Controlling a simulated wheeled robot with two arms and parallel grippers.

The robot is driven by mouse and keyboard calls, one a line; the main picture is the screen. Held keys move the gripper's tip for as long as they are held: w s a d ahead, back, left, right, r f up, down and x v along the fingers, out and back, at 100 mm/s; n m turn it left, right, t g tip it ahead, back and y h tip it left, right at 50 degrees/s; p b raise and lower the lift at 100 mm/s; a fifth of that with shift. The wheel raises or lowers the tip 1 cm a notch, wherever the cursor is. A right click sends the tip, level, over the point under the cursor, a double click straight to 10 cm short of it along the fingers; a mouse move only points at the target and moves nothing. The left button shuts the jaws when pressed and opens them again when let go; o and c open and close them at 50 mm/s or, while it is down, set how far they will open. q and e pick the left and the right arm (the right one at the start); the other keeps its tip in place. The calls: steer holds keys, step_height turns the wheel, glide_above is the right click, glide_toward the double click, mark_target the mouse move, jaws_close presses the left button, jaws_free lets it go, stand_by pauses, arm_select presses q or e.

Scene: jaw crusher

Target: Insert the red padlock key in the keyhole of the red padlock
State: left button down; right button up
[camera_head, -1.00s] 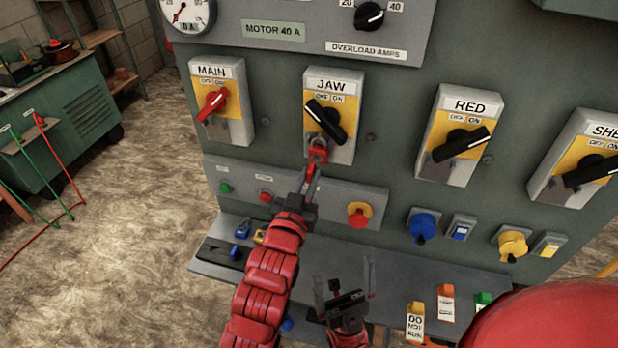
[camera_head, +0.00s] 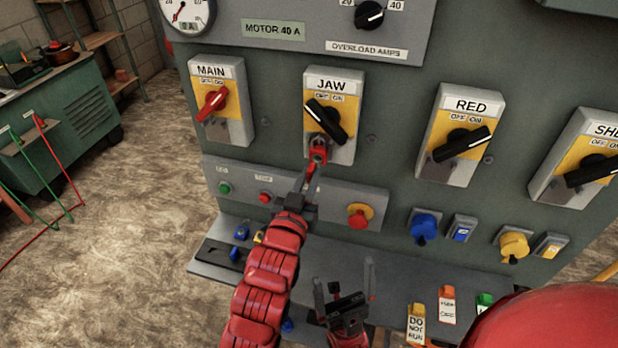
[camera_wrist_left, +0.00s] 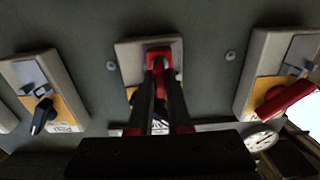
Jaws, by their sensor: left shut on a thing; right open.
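The red padlock (camera_head: 319,152) hangs at the lower edge of the JAW switch box (camera_head: 343,150), below its black handle. My left gripper (camera_head: 314,168) reaches up to it from below, its fingertips at the padlock's underside. It is shut on a small red piece, apparently the red padlock key (camera_wrist_left: 160,90), mostly hidden between the fingers. In the left wrist view the red padlock (camera_wrist_left: 159,52) is at the fingertips. The keyhole is hidden, so I cannot tell how deep the key sits. My right gripper (camera_head: 344,282) is open and empty, low before the shelf.
MAIN (camera_head: 234,125) and RED (camera_head: 482,155) switch boxes flank the JAW box. A red-and-yellow stop button (camera_head: 359,215) sits right of my left gripper. The shelf (camera_head: 385,270) below holds padlocks and tags, including a DO NOT RUN tag (camera_head: 416,325).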

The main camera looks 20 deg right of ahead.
arm_select(q)
steer(key=shift+w, duration=0.1)
steer(key=shift+w+d, duration=0.25)
steer(key=shift+w, duration=0.05)
steer(key=shift+w+d+b, duration=0.35)
steer(key=shift+w+b, duration=0.15)
steer(key=shift+b, duration=0.05)
steer(key=c, duration=0.8)
jaws_free()
